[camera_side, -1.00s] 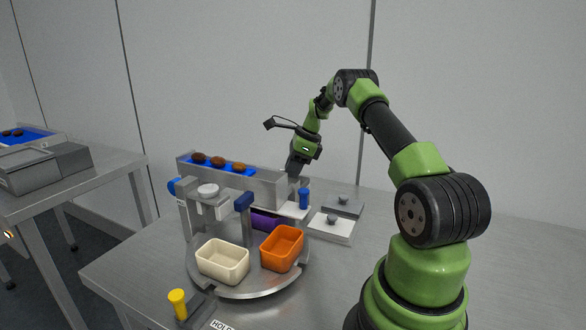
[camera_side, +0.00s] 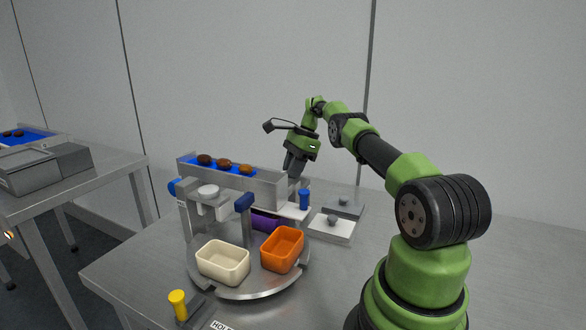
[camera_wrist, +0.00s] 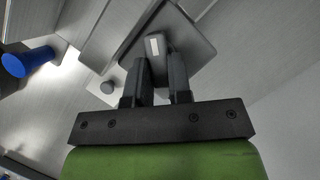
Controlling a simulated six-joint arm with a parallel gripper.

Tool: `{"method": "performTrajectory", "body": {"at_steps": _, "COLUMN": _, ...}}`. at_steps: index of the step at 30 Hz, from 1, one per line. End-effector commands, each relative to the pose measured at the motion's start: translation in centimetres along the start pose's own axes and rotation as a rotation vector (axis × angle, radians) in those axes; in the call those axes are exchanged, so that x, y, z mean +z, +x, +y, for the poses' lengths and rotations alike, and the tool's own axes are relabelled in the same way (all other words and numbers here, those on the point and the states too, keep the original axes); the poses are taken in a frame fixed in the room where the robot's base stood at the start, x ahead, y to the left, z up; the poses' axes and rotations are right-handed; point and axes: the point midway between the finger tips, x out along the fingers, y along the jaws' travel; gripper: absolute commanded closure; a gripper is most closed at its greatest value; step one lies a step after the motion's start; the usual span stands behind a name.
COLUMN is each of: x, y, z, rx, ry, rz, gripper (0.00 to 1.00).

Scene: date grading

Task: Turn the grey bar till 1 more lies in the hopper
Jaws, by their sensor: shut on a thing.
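My gripper (camera_side: 290,173) is at the right end of the feeder in the side view, tilted, with its tips partly hidden behind the feeder's end. In the wrist view its two fingers (camera_wrist: 160,72) are shut on the grey bar (camera_wrist: 155,45), which has a pale mark on it. The feeder (camera_side: 262,186) is a grey trough with a blue belt (camera_side: 214,167). I cannot make out the hopper's inside.
A round turntable (camera_side: 262,291) below carries a cream tray (camera_side: 222,275), an orange tray (camera_side: 297,262) and a partly hidden purple tray (camera_side: 262,221). A blue knob (camera_side: 304,199) and knobbed plates (camera_side: 330,232) stand right of the feeder. A yellow knob (camera_side: 178,297) is at the front.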

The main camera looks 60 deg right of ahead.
Motion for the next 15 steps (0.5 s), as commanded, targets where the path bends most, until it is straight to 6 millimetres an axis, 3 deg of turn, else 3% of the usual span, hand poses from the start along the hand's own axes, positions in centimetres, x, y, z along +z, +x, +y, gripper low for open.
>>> {"method": "performTrajectory", "body": {"at_steps": 13, "x": 0.08, "y": -0.08, "z": 0.0, "rx": 0.001, "ry": -0.008, "rz": 0.001, "gripper": 1.0}}
{"method": "performTrajectory", "body": {"at_steps": 14, "x": 0.08, "y": -0.08, "z": 0.0, "rx": 0.001, "ry": -0.008, "rz": 0.001, "gripper": 0.74}}
{"method": "performTrajectory", "body": {"at_steps": 15, "x": 0.08, "y": -0.08, "z": 0.0, "rx": 0.001, "ry": -0.007, "rz": 0.001, "gripper": 0.7}}
